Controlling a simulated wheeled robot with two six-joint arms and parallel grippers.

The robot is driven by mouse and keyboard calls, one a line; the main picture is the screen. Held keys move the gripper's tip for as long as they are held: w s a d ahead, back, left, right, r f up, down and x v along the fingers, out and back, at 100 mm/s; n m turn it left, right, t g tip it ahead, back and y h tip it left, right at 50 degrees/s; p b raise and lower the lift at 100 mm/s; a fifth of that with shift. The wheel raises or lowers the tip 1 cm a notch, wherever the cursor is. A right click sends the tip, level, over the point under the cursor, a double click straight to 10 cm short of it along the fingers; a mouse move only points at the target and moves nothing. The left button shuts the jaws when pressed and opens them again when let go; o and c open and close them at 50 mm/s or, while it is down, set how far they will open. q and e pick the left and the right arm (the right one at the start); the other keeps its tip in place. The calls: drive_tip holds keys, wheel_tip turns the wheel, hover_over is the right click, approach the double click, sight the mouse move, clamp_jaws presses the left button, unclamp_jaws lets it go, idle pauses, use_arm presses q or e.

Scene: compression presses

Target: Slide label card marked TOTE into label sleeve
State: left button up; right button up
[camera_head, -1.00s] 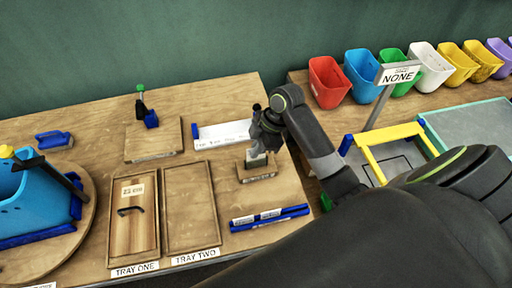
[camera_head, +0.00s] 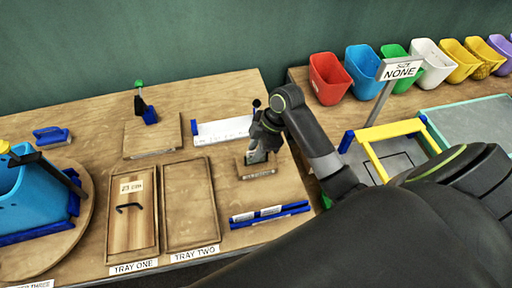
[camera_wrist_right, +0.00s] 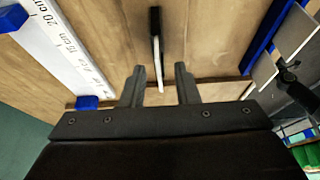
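My right gripper (camera_head: 258,150) is above a small wooden block (camera_head: 257,172) with a label on its front. In the right wrist view its two fingers (camera_wrist_right: 160,88) are open. A thin upright card (camera_wrist_right: 159,72), seen edge-on with a dark face and a pale edge, stands between them with a gap on both sides. I cannot read the card's marking. A blue rail (camera_head: 296,208) holding white label pieces lies in front of the block; which part is the label sleeve I cannot tell. My left gripper is not in view.
A white ruler strip (camera_head: 222,132) with blue ends lies behind the block. Tray one (camera_head: 146,235) with a handled lid and tray two (camera_head: 188,204) are to the left. A wooden base with a green-knobbed lever (camera_head: 139,98) stands behind them. Coloured bins (camera_head: 328,80) line the right bench.

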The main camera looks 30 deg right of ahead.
drive_tip(key=b+v, duration=0.1)
drive_tip(key=v, duration=1.6)
drive_tip(key=shift+r, duration=0.2)
drive_tip(key=shift+f, duration=0.1)
